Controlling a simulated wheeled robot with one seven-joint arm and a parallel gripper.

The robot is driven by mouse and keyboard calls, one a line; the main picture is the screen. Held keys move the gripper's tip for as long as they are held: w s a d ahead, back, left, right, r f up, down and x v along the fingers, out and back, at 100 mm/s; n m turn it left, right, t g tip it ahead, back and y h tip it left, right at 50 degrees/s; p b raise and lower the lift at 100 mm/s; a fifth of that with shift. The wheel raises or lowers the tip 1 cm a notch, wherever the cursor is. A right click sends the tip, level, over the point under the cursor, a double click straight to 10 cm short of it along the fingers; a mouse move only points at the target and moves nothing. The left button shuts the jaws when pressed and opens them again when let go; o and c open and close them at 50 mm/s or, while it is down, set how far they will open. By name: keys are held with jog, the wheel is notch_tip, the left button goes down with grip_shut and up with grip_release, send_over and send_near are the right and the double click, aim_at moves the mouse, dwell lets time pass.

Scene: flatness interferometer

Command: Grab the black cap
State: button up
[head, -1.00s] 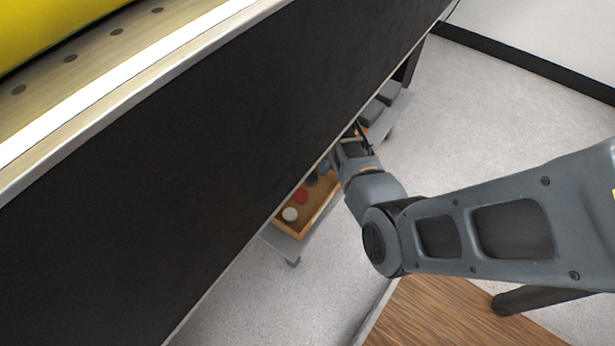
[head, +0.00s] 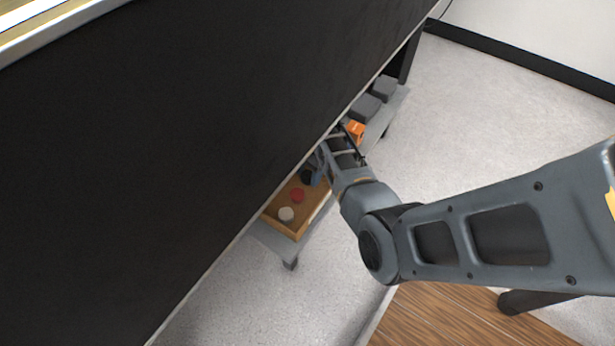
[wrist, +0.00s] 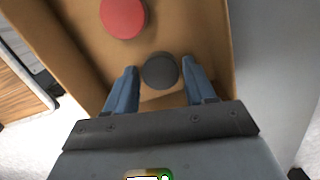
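The black cap (wrist: 160,70) is a dark round disc in the wooden tray (wrist: 232,45). In the wrist view it lies between and slightly beyond the tips of the two blue fingers of my gripper (wrist: 160,78), which is open with a gap on each side of the cap. I cannot tell how far the fingertips are above it. In the head view the black cap (head: 307,177) shows in the tray beside my gripper (head: 318,160), partly hidden by it.
A red cap (wrist: 123,17) lies in the same tray, and a white cap (head: 286,214) is at its near end. The tray stands on a low grey shelf (head: 272,240) under a large black panel (head: 180,120). An orange object (head: 355,131) and dark grey blocks (head: 365,107) stand farther along.

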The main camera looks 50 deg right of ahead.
jog(key=c, duration=0.7)
